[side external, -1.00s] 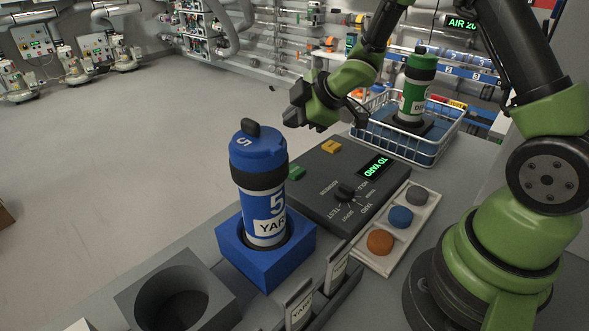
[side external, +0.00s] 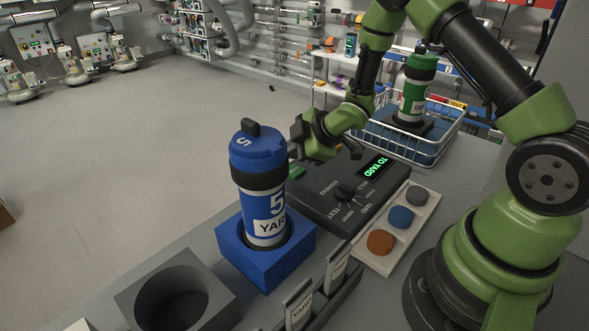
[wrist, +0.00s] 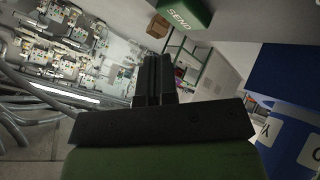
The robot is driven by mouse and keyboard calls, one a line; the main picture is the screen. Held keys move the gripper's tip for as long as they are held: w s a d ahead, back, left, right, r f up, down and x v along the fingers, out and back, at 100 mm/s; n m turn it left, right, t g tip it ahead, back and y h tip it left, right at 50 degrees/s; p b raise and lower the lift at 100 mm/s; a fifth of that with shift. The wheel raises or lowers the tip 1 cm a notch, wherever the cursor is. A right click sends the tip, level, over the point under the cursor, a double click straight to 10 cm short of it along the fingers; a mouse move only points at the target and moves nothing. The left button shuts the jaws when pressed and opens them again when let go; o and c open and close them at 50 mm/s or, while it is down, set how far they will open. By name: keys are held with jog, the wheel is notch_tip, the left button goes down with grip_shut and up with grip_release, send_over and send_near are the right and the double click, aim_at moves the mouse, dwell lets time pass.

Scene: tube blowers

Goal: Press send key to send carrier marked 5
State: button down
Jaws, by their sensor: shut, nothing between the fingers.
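The blue carrier marked 5 (side external: 262,190), labelled YAR..., stands upright in a blue square holder (side external: 268,262). Its lower side also shows at the right of the wrist view (wrist: 290,125). The dark control panel (side external: 318,205) has a lit display (side external: 375,167) reading TO YARD and a dial (side external: 346,191). The green send key (side external: 297,172) is partly hidden behind the carrier; in the wrist view it reads SEND (wrist: 183,17). My gripper (side external: 294,150) is shut and empty, close above the key and just right of the carrier. I cannot tell whether it touches the key.
A green carrier (side external: 417,88) stands in a white wire basket (side external: 440,135) at the back. A pale tray (side external: 415,228) holds grey, blue and orange discs. An empty grey holder (side external: 135,300) and label cards (side external: 298,308) are in front. The floor at left is clear.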

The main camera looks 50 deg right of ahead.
aim_at(294, 171)
jog(key=shift+f, duration=0.75)
jog(key=shift+f, duration=0.15)
dwell(1.4)
jog(key=shift+f, duration=0.25)
